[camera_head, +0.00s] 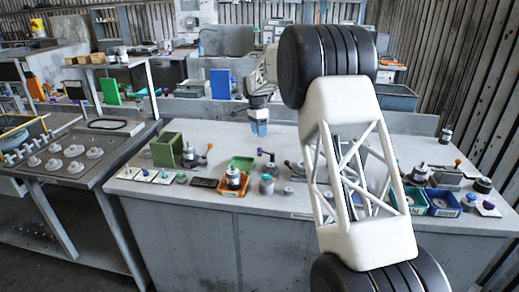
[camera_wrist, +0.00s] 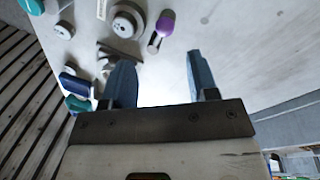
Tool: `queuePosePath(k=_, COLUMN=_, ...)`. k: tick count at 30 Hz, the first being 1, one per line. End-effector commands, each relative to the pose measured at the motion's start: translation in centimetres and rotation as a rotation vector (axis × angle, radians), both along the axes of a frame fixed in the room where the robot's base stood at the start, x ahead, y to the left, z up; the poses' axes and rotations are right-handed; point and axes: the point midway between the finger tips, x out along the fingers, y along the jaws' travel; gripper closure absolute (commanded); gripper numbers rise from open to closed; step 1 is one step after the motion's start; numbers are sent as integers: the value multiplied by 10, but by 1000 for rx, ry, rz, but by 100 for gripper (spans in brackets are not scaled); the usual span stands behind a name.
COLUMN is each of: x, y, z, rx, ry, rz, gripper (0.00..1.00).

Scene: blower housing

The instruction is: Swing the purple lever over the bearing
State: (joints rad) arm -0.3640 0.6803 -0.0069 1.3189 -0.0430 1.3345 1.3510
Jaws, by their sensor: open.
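My gripper (camera_head: 260,129) hangs over the back of the workbench in the head view, with blue fingers pointing down. In the wrist view its two fingers (camera_wrist: 160,78) stand well apart with nothing between them. A purple knob (camera_wrist: 165,23) on a short metal piece lies beyond the fingertips in the wrist view, apart from them. A round grey part (camera_wrist: 128,20) with a raised centre sits beside it. In the head view a small lever with a dark purplish knob (camera_head: 260,151) stands just below my gripper. I cannot tell which part is the bearing.
An orange tray (camera_head: 232,187) and a green box (camera_head: 167,150) stand to the left on the workbench (camera_head: 235,216). My arm hides the bench's middle. Open bench surface shows at right in the wrist view.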

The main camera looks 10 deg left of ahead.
Motion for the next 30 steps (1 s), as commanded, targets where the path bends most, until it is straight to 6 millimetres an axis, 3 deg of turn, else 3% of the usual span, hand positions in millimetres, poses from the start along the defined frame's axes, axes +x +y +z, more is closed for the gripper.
queuePosePath(k=20, x=2, y=4, z=-11, rx=-4, ry=2, rz=-9, gripper=46)
queuePosePath(k=30, x=-3, y=0, z=-44, rx=-3, ry=2, rz=-8, gripper=46)
